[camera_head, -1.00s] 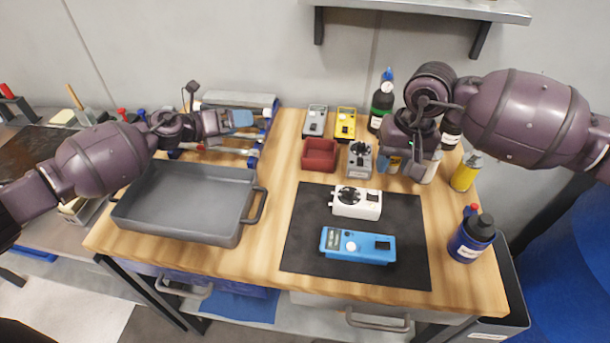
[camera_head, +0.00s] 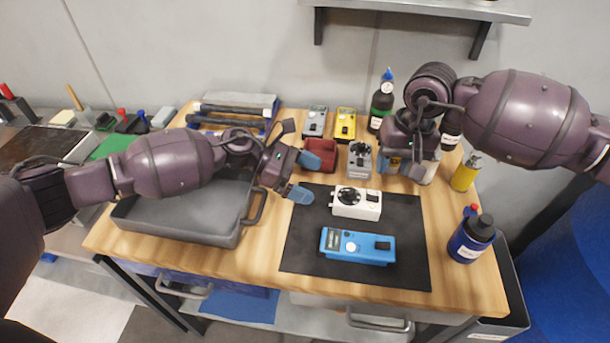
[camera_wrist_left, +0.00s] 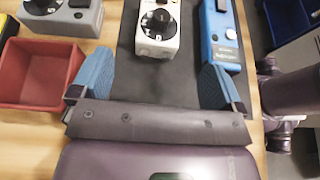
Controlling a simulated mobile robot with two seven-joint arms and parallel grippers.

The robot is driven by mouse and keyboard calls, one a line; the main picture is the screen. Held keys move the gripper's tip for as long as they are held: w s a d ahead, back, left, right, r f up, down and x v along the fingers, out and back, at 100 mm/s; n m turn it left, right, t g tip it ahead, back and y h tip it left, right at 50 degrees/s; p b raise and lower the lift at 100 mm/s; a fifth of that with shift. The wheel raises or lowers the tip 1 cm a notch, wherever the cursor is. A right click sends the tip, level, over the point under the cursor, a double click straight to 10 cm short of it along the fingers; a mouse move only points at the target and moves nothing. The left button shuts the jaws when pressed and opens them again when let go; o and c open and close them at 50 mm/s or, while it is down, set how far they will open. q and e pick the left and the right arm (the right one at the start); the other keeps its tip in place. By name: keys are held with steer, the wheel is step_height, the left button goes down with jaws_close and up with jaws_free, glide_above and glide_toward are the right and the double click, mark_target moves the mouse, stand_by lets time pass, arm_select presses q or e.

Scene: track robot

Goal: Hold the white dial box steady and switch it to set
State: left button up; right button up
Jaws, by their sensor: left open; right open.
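The white dial box (camera_head: 356,204) with a black dial sits on the black mat (camera_head: 405,275), behind the blue box. In the left wrist view the white box (camera_wrist_left: 157,30) lies ahead, between my two fingers but beyond their tips. My left gripper (camera_head: 304,177) is open and empty, just left of the white box and apart from it; its blue fingertips also show in the left wrist view (camera_wrist_left: 152,72). My right gripper (camera_head: 407,165) hangs behind and right of the white box, over the back of the table, open. Its fingers are partly hard to make out.
A blue box (camera_head: 357,246) lies in front of the white box. A grey dial box (camera_head: 359,161), a red bin (camera_head: 321,151) and a yellow device (camera_head: 345,124) stand behind. A grey tray (camera_head: 180,222) is at left. Bottles stand at right, including a dark blue one (camera_head: 471,240).

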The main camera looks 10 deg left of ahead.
mark_target(344, 194)
arm_select(q)
steer(key=x, duration=1)
steer(key=shift+d, duration=0.25)
steer(key=c, duration=1.3)
arm_select(e)
steer(key=shift+a, duration=0.1)
steer(key=shift+c, duration=1.3)
steer(key=shift+a, duration=0.4)
steer(key=shift+c, duration=1.3)
arm_select(q)
steer(key=shift+a, duration=0.1)
arm_select(e)
steer(key=shift+a+r+m+h, duration=0.15)
steer(key=shift+a+m+h, duration=0.55)
steer(key=shift+a, duration=0.45)
jaws_close()
steer(key=shift+f, duration=3.3)
